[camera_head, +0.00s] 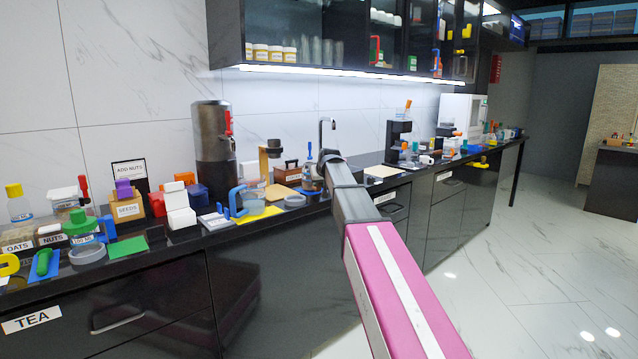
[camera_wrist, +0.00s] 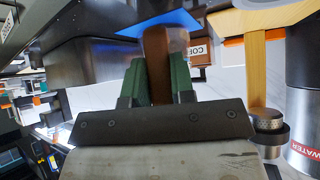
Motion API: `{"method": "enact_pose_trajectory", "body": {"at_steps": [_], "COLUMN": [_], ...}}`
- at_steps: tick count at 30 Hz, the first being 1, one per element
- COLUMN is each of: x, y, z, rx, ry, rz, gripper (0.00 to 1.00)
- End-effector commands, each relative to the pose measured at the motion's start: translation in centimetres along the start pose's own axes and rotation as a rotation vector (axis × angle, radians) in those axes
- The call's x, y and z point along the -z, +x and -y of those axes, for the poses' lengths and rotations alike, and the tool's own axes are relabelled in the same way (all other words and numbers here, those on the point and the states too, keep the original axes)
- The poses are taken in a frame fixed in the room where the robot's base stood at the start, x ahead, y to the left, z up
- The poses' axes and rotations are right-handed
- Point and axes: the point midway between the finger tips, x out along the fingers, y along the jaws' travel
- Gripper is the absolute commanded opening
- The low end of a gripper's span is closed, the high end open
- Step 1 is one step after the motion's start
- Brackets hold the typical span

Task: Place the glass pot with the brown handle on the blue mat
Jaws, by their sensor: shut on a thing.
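My gripper (camera_wrist: 158,82) is shut on the brown handle (camera_wrist: 157,52) of the glass pot, with a green finger on each side of it. The clear body of the pot (camera_wrist: 179,40) shows only faintly behind the handle in the wrist view. The blue mat (camera_wrist: 205,17) shows beyond the handle at the top of that view; whether the pot touches it I cannot tell. In the head view my gripper is over the counter near the tap, largely hidden by my arm, and I cannot make out the pot clearly there.
A wooden stand (camera_head: 264,164) and a tall steel urn (camera_head: 212,150) stand left of my arm on the dark counter. A brown box (camera_head: 287,173) is close to my gripper. A black machine (camera_head: 398,142) stands further right. Wall cabinets (camera_head: 345,40) hang above.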

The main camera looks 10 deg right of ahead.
Motion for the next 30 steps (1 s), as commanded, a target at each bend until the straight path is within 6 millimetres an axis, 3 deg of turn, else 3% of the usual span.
{"method": "enact_pose_trajectory", "body": {"at_steps": [6,7,9,20,30], "x": [-0.1,-0.2,-0.2,0.0,-0.2], "y": [0.2,0.2,0.2,-0.3,-6.2], "z": [0.0,0.0,0.0,0.0,0.1], "rx": [0.0,0.0,0.0,0.0,0.0], "ry": [0.0,0.0,0.0,0.0,0.0], "rz": [-0.002,0.001,0.001,0.0,-0.001], "gripper": [0.0,0.33,0.49,0.49,0.49]}}
